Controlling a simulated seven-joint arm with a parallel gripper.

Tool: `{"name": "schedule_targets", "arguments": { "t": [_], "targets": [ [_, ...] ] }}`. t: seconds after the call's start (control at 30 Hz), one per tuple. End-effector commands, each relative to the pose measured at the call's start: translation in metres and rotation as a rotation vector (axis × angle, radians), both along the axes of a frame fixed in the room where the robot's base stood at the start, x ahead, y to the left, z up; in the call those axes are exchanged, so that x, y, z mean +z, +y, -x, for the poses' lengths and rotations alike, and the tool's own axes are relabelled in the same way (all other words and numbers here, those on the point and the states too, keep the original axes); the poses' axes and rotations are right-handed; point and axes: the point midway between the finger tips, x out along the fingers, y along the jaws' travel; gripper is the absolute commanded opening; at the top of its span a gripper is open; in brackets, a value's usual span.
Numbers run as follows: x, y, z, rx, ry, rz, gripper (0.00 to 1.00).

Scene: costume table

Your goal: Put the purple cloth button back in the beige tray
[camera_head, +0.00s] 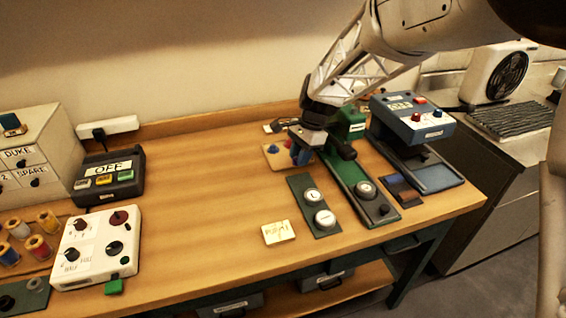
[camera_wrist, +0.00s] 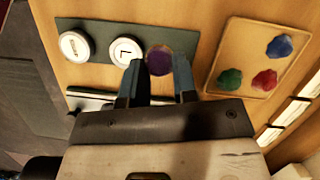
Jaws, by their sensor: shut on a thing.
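The purple cloth button (camera_wrist: 159,61) sits between my gripper's two fingers (camera_wrist: 157,78) in the wrist view, over the right end of the dark green mat. My gripper is shut on it. In the head view my gripper (camera_head: 301,157) points down just right of the beige tray, and the button cannot be made out. The beige tray (camera_wrist: 243,52) lies to the right of my fingers in the wrist view. It holds a blue, a red and a green cloth button. The tray (camera_head: 272,165) is partly hidden behind my gripper in the head view.
The dark green mat (camera_head: 301,186) bears two white round tins in front of my gripper. A green press-like stand (camera_head: 350,178) and a blue-grey machine (camera_head: 412,122) stand to the right. A cream card (camera_head: 278,232) lies in front. The table left of the tray is clear.

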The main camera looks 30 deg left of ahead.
Motion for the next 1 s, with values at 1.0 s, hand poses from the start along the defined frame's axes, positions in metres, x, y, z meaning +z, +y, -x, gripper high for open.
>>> {"name": "schedule_targets", "arguments": {
  "t": [1.0],
  "targets": [
    [-0.048,0.002,0.016,-0.059,-0.006,-0.001,0.0]
  ]
}}
